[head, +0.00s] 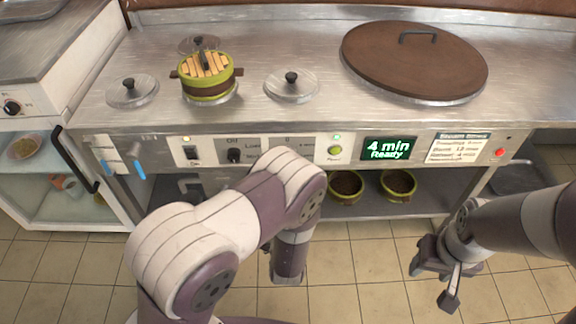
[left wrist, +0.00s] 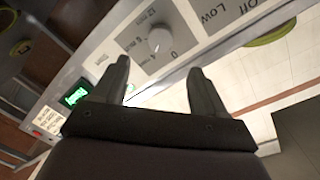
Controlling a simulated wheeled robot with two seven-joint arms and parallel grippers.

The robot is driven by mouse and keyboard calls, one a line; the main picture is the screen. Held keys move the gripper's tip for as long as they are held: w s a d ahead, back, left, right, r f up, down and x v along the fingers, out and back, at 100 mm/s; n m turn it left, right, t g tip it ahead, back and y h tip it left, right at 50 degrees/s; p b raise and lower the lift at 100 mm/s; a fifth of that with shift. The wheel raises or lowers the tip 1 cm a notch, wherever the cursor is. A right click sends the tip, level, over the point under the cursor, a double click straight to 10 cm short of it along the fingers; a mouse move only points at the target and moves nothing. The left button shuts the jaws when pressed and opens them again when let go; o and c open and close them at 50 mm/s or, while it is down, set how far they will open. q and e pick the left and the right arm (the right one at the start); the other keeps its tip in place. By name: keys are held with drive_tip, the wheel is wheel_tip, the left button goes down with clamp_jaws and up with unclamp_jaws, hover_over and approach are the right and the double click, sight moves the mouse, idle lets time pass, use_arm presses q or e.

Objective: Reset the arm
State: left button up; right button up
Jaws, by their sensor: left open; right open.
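My right gripper (head: 433,284) hangs low in front of the counter at the right of the head view. Its fingers are apart and nothing is between them. My left arm crosses the middle of the head view, where its fingers cannot be made out clearly. The left wrist view shows my left gripper (left wrist: 160,82) open and empty, its two fingers apart in front of the control panel (left wrist: 205,22) with a grey knob (left wrist: 160,40). Neither gripper holds anything.
The steel counter (head: 300,50) bears a green pot (head: 207,88) with a slatted wooden lid, a large brown lid (head: 415,60) and small round lids (head: 291,85). The display (head: 388,148) reads "4 min Ready". Two green pots (head: 345,197) (head: 398,196) stand on the lower shelf. Tiled floor (head: 350,260) lies in front.

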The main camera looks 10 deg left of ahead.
use_arm(q)
drive_tip(key=v, duration=0.2)
drive_tip(key=shift+s+d, duration=0.1)
drive_tip(key=shift+s, duration=0.3)
drive_tip(key=shift+f, duration=0.1)
drive_tip(key=s+d+f+n+g+h, duration=0.25)
drive_tip(key=s+f+g, duration=0.25)
drive_tip(key=f+g, duration=0.4)
drive_tip(key=s+a+r+n+g+h, duration=0.2)
drive_tip(key=s+a+r+n+g, duration=0.15)
drive_tip(key=s+r+g, duration=0.65)
drive_tip(key=a+r+t+p, duration=0.2)
drive_tip(key=r+p, duration=1.1)
drive_tip(key=r, duration=0.3)
drive_tip(key=w+a+r+t+p, duration=0.1)
drive_tip(key=a+r+p, duration=0.1)
drive_tip(key=r+p, duration=1.1)
wheel_tip(320, 180, up, 4)
drive_tip(key=shift+w+a+r+n+t+p, duration=0.15)
drive_tip(key=shift+w+a+n+t+p, duration=0.1)
drive_tip(key=shift+n+t+p, duration=0.15)
